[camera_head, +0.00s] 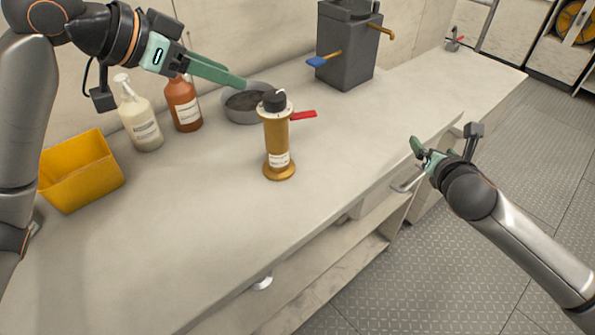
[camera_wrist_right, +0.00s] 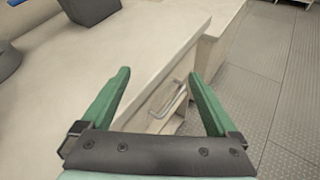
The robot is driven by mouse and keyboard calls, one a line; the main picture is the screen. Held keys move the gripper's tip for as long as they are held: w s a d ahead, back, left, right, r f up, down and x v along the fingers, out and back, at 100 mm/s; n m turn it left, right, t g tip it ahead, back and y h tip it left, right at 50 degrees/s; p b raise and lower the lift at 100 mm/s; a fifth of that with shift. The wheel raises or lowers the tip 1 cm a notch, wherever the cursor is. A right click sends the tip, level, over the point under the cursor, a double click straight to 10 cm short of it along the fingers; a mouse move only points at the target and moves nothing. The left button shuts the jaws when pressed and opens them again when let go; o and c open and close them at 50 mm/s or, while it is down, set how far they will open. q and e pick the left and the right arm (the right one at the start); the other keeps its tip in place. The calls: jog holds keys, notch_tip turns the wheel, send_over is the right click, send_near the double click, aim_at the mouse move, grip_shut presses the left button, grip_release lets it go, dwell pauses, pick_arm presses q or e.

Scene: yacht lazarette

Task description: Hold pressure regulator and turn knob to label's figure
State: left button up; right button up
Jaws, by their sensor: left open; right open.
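The pressure regulator (camera_head: 277,141) stands upright on the counter in the head view, a brass-coloured cylinder on a round foot. A dark knob (camera_head: 274,101) sits on a pale collar at its top, and a red lever (camera_head: 303,115) points right. A white label (camera_head: 279,160) is low on its body; its figure is too small to read. My left gripper (camera_head: 241,82) is above and left of the knob, apart from it, and holds nothing. My right gripper (camera_head: 417,152) is open and empty near the counter's front edge, well right of the regulator; its spread fingers show in the right wrist view (camera_wrist_right: 160,95).
A grey bowl (camera_head: 236,115) stands just behind the regulator. A cream bottle (camera_head: 141,122), an amber bottle (camera_head: 183,105) and a yellow bin (camera_head: 84,180) are at left. A grey box with taps (camera_head: 347,58) stands at the back. The counter front (camera_head: 215,225) is clear.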

aim_at(272, 133)
jog(key=a+n+t+y, duration=0.1)
jog(key=a, duration=0.4)
jog(key=a+n+t+y, duration=0.1)
jog(key=a+n+y, duration=0.1)
jog(key=a, duration=0.4)
jog(key=s+a+n+t+y, duration=0.1)
jog(key=a+n, duration=0.1)
jog(key=a, duration=0.4)
jog(key=shift+s+a+r, duration=0.1)
jog(key=shift+a, duration=0.05)
jog(key=s+a+n+y, duration=0.1)
jog(key=a, duration=0.3)
jog(key=s+a+r+n+y, duration=0.1)
jog(key=s+a+n+y, duration=0.1)
jog(key=a, duration=0.1)
jog(key=s+a+n+t+y, duration=0.1)
jog(key=a+y, duration=0.1)
jog(key=a, duration=0.2)
jog(key=shift+s+a+r, duration=0.35)
jog(key=shift+s, duration=0.05)
jog(key=shift+w+a, duration=0.15)
jog(key=shift+a, duration=0.05)
jog(key=x, duration=1.2)
jog(key=shift+a, duration=0.1)
grip_shut()
jog(key=shift+f, duration=0.1)
